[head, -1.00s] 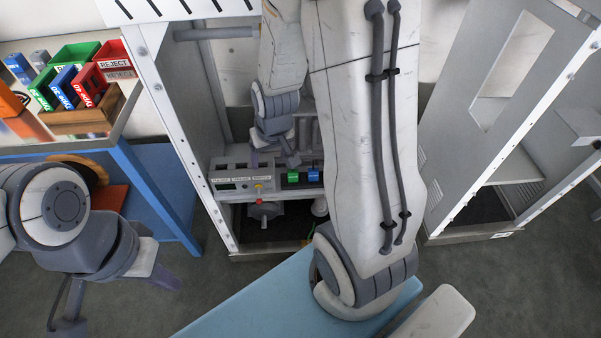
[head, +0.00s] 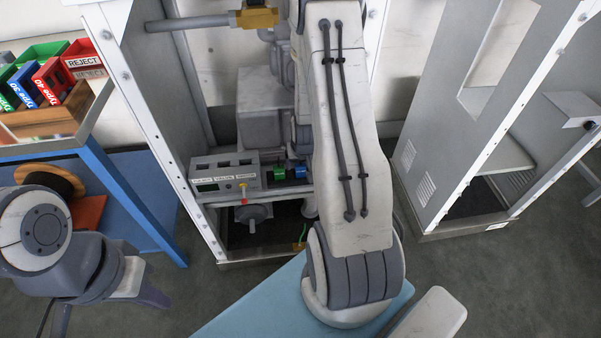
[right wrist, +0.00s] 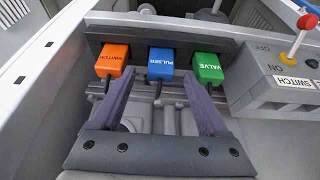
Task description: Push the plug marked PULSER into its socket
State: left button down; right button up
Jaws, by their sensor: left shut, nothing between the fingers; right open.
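The blue plug marked PULSER (right wrist: 160,65) sits in a dark rail (right wrist: 225,48) between two other plugs in the right wrist view. A cable runs from its near end. How deep it sits in its socket I cannot tell. My right gripper (right wrist: 158,76) is open, with one finger on each side of the blue plug and nothing clamped. The blue plug also shows in the head view (head: 300,172), partly beside my right arm, which hides the right gripper there. My left gripper (head: 153,294) is shut and empty at the lower left, far from the plugs.
An orange SWITCH plug (right wrist: 113,61) and a green VALVE plug (right wrist: 208,68) flank the blue one closely. A control box (right wrist: 275,85) with a red-knobbed lever stands to the right. Cabinet walls (head: 165,130) enclose the space. A blue-framed table (head: 135,195) stands left.

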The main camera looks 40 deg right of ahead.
aim_at(301, 171)
jog(key=shift+x, duration=1.45)
jog(key=shift+a, duration=0.1)
grip_shut()
jog(key=shift+r, duration=0.15)
